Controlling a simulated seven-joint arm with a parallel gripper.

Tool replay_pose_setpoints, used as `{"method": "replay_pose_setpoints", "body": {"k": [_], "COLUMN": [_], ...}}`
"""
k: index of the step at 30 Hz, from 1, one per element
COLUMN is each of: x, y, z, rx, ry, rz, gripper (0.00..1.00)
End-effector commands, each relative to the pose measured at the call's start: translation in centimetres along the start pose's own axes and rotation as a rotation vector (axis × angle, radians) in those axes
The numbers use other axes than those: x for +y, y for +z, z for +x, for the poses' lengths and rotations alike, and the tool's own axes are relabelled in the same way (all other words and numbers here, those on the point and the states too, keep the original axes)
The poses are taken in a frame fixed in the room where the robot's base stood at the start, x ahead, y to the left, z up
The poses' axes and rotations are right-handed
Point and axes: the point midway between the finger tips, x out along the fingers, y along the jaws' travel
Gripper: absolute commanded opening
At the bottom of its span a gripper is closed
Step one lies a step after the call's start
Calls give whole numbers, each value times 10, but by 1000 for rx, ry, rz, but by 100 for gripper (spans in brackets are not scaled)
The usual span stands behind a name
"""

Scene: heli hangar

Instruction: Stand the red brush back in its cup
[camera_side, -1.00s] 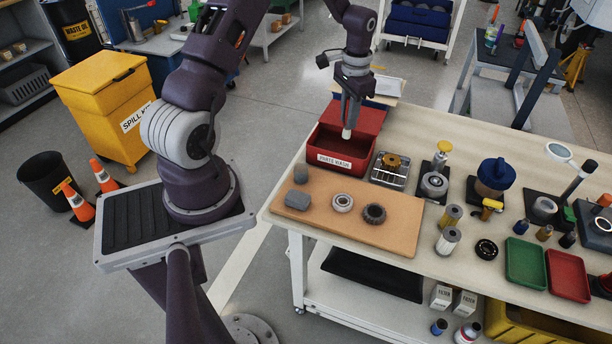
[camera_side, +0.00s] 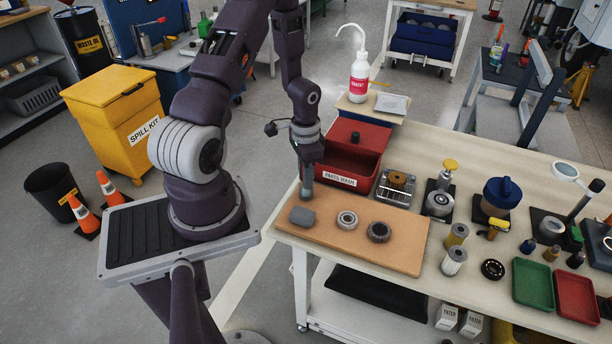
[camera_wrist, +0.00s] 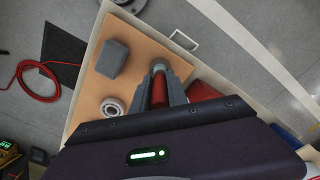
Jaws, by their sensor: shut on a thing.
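My gripper (camera_side: 307,168) points down over the far left corner of the tan work board (camera_side: 380,239). In the wrist view it (camera_wrist: 160,88) is shut on the red brush (camera_wrist: 158,93), whose red handle shows between the fingers. A small grey cup (camera_side: 307,192) stands on the board directly below the fingers. Its greyish rim (camera_wrist: 160,66) shows just beyond the fingers in the wrist view. The bristles are out of sight, and I cannot tell whether they are inside the cup.
A grey block (camera_side: 302,216), a pale ring bearing (camera_side: 347,220) and a dark bearing (camera_side: 378,232) lie on the board. The red parts-wash bin (camera_side: 340,181) stands right behind my gripper. A solvent bottle (camera_side: 359,80) stands farther back.

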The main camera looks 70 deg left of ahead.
Motion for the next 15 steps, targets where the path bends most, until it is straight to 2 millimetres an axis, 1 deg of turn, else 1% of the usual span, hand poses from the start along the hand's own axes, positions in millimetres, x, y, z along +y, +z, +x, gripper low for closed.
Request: {"method": "replay_pose_setpoints", "body": {"k": [7,8,10,11,15], "x": [0,0,0,0,0], "y": [0,0,0,0,0], "z": [2,2,2,2,2], "rx": [0,0,0,0,0], "ry": [0,0,0,0,0], "rz": [0,0,0,0,0], "gripper": [0,25,39,41,41]}}
